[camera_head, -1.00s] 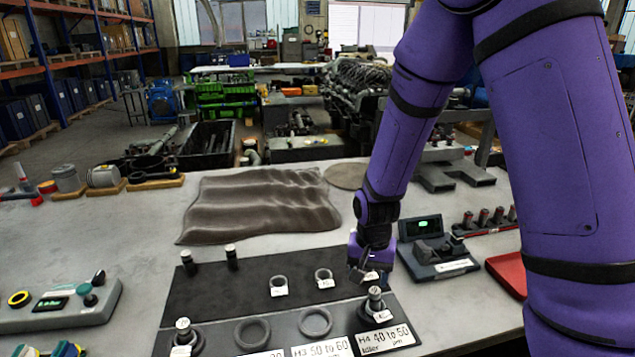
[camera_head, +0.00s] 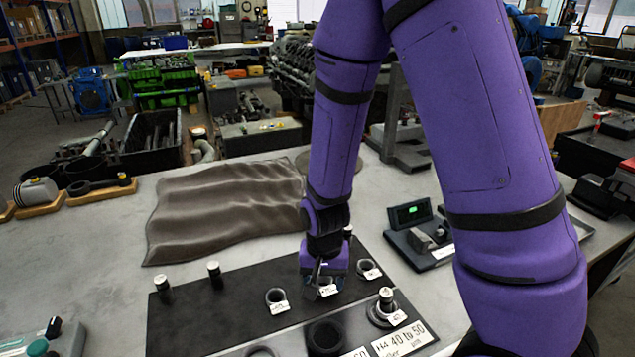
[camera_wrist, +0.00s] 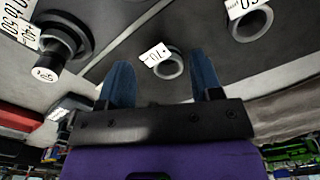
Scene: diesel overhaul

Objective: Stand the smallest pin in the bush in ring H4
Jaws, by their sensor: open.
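My gripper (camera_head: 323,283) is open and points down over the middle labelled bush (camera_wrist: 170,67) on the dark mat. In the wrist view its blue fingers stand either side of that bush, not visibly touching it. Ring H4 (camera_head: 376,318) lies at the mat's front right, behind a label reading 40 to 50. A dark, white-topped pin (camera_head: 386,294) stands upright there, apparently in a bush; it also shows in the wrist view (camera_wrist: 47,71). Two more white-topped pins, one left (camera_head: 163,287) and one right of it (camera_head: 215,274), stand at the mat's left. Which pin is smallest cannot be told.
Labelled bushes lie left (camera_head: 274,297) and right (camera_head: 367,267) of the middle one. Another dark ring (camera_head: 325,338) lies left of ring H4. A device with a green display (camera_head: 411,214) stands right of the mat. A brown cloth (camera_head: 225,205) lies behind.

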